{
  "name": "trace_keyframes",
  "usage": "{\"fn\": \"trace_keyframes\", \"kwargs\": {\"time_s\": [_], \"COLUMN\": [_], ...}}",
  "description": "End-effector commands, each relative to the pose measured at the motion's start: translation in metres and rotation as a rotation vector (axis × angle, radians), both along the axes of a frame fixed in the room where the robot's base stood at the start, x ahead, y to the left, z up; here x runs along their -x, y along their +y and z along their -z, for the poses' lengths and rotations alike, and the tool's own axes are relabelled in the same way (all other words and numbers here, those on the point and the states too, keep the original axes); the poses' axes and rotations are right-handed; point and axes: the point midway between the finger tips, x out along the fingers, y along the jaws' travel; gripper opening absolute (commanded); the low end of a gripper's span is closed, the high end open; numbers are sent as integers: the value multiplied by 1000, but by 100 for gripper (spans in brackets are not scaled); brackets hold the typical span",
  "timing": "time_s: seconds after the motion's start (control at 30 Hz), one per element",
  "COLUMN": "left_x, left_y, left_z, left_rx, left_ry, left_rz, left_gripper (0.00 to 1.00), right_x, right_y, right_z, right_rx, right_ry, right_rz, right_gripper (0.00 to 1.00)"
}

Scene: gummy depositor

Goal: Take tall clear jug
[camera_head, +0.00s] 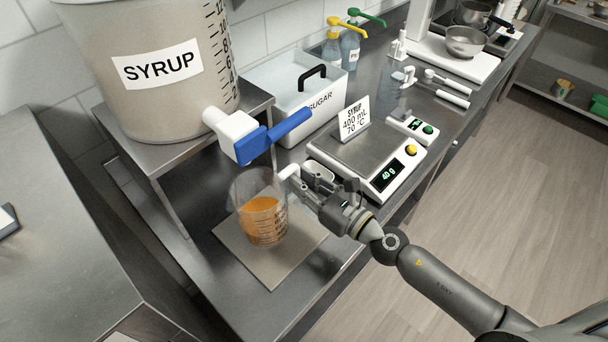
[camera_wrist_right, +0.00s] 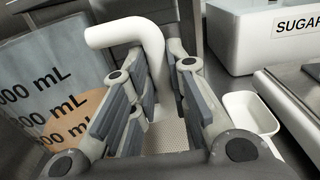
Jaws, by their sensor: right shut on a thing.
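The tall clear jug (camera_head: 262,218) stands upright over a beige mat (camera_head: 273,276), below the blue-levered tap (camera_head: 272,134) of the syrup tank (camera_head: 150,100). It holds orange liquid in its lower part. I cannot tell whether its base touches the mat. Its white handle (camera_head: 288,172) points right, towards my right gripper (camera_head: 303,190). In the right wrist view, my gripper's fingers (camera_wrist_right: 152,100) are shut around the handle (camera_wrist_right: 125,33), with the jug's printed wall (camera_wrist_right: 50,75) at the left. My left gripper is not in view.
A scale (camera_head: 368,152) reading 40 g, with a syrup card (camera_head: 355,121), stands to the right. A sugar bin (camera_head: 290,82) is behind it, and a small white tray (camera_head: 318,174) is beside my gripper. The tank's steel stand (camera_head: 170,165) is close on the left.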

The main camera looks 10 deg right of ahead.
Motion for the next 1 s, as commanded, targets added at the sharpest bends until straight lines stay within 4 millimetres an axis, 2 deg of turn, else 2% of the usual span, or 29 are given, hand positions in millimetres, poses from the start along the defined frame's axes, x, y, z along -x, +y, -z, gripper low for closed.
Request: {"fn": "trace_keyframes", "kwargs": {"time_s": [0.03,0.1,0.23,0.37,0.5,0.7,1.0], "left_x": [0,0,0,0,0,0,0], "left_y": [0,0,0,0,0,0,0], "left_z": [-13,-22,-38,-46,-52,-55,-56], "left_rx": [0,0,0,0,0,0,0], "left_ry": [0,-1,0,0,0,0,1], "left_rz": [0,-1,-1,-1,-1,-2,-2], "left_gripper": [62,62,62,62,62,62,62], "right_x": [5,12,25,50,73,96,108], "right_y": [2,5,9,18,26,34,38], "right_z": [-15,-24,-40,-48,-57,-67,-72], "right_rx": [-3,-5,-4,-6,-7,-6,-5], "right_ry": [-1,-2,-1,2,1,-1,-2], "right_rz": [-2,-2,-2,-4,-2,-2,0], "right_gripper": [0,0,0,0,0,0,0]}}
